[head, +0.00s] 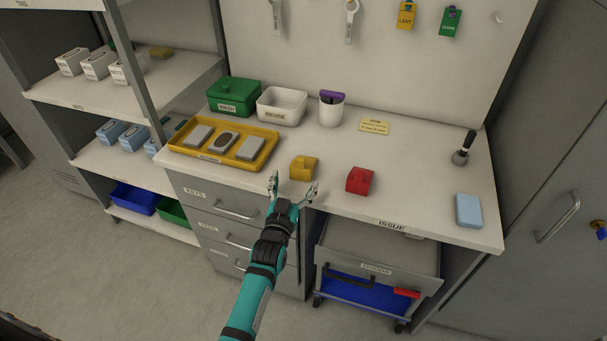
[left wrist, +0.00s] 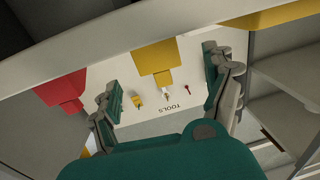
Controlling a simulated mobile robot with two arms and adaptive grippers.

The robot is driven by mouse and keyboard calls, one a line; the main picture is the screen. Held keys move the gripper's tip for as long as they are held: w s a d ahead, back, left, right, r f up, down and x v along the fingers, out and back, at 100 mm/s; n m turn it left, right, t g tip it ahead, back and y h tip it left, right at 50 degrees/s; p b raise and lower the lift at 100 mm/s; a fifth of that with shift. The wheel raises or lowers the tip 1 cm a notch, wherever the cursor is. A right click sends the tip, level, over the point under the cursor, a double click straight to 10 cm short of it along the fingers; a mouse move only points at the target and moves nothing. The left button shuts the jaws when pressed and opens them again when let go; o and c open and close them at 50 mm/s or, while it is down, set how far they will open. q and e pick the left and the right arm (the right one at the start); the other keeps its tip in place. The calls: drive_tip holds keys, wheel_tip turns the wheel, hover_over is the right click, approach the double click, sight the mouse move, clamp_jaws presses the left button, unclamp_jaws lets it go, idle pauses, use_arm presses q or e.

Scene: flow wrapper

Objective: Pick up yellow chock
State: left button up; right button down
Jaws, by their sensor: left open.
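The yellow chock (head: 303,168) is a notched block on the counter near its front edge, between the yellow tray and the red chock. In the left wrist view the yellow chock (left wrist: 156,58) appears between my two spread fingers. My left gripper (head: 293,188) is open and empty, at the front edge of the counter just on the near side of the chock. It also shows in the left wrist view (left wrist: 163,78). I cannot tell whether a finger touches the chock. My right gripper is in neither view.
A red chock (head: 360,180) sits to the right. A yellow tray (head: 262,164) with grey blocks lies to the left. A green box (head: 233,95), a white bin (head: 282,105) and a white cup (head: 331,110) stand behind. A blue block (head: 468,211) is far right.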

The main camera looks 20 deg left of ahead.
sight(300, 170)
use_arm(q)
drive_tip(key=shift+w+a+b, duration=0.1)
drive_tip(key=shift+w+b, duration=0.3)
drive_tip(key=shift+w, duration=0.65)
drive_tip(key=w+b, duration=0.3)
drive_tip(key=w, duration=0.2)
drive_tip(key=shift+r, duration=0.15)
drive_tip(key=shift+s+r, duration=0.1)
drive_tip(key=shift+r, duration=0.05)
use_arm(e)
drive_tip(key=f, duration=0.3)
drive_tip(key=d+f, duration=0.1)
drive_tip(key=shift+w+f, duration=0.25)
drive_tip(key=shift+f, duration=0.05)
use_arm(q)
drive_tip(key=shift+c, duration=0.4)
drive_tip(key=c, duration=1.3)
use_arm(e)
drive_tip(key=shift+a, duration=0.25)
